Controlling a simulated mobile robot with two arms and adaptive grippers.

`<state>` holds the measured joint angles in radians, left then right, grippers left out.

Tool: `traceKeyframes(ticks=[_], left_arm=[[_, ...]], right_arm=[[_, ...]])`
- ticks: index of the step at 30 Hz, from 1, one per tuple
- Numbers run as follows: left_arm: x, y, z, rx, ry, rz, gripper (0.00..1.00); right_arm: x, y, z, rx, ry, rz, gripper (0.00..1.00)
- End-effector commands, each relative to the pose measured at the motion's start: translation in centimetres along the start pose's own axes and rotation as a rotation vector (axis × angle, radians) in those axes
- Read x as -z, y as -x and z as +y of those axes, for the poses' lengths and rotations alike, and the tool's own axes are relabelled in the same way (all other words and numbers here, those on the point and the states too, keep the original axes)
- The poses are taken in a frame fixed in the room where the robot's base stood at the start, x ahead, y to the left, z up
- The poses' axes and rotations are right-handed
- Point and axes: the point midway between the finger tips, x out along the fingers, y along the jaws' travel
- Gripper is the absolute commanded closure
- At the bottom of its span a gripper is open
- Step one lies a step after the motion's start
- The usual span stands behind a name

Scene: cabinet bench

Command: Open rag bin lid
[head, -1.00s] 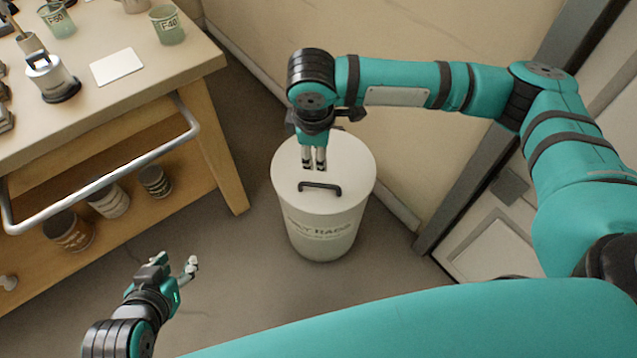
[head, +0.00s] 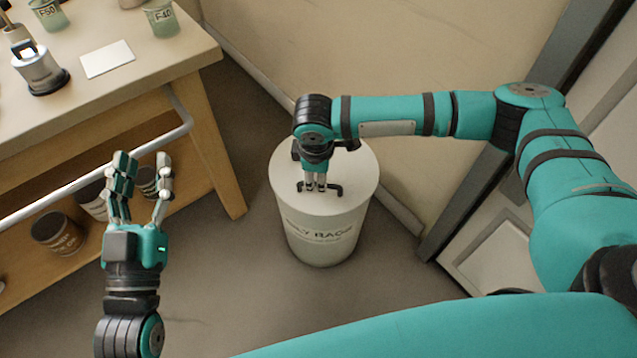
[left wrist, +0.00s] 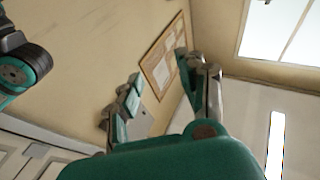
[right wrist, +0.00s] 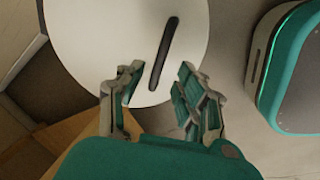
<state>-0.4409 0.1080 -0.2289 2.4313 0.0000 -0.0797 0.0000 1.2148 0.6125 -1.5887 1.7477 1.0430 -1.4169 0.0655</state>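The rag bin (head: 322,240) is a white cylinder on the floor, with its flat round lid (head: 352,180) lying closed on top. A dark bar handle (head: 337,190) is on the lid, partly hidden by my right gripper (head: 316,187). In the right wrist view, the lid (right wrist: 100,40) and handle (right wrist: 165,50) show clearly. There my right gripper (right wrist: 160,70) is open, its fingers apart on either side of the handle's near end, not closed on it. My left gripper (head: 145,160) is open and empty, raised left of the bin; its fingers also show in the left wrist view (left wrist: 165,75).
A wooden bench (head: 205,150) with a metal rail (head: 100,180) stands on the left, holding cups and a white card (head: 107,59). Cans (head: 58,232) sit on its lower shelf. A wall is behind the bin. Floor in front of the bin is clear.

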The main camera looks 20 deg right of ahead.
Motion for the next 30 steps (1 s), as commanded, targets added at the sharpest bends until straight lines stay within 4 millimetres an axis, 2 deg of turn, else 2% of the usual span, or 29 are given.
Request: traceKeyframes(ticks=[3, 10, 15, 23, 30], left_arm=[[1.9, 0.1, 0.3, -0.007, 0.005, 0.126, 0.6], [5.0, 0.8, 0.7, -0.014, 0.012, 0.303, 0.6], [5.9, 1.1, 0.7, -0.016, 0.014, 0.355, 0.6], [6.1, 1.1, 0.8, -0.016, 0.015, 0.363, 0.6], [6.1, 1.1, 0.7, -0.016, 0.014, 0.362, 0.6]], right_arm=[[0.0, -1.6, 0.0, 0.0, 0.0, -0.001, 0.64], [0.0, -3.3, 0.0, 0.0, 0.0, -0.001, 0.64], [0.0, -3.7, 0.0, 0.0, 0.0, 0.0, 0.64], [0.0, -3.7, 0.0, 0.0, 0.0, 0.0, 0.64], [0.0, -3.7, 0.0, 0.0, 0.0, 0.0, 0.93]])
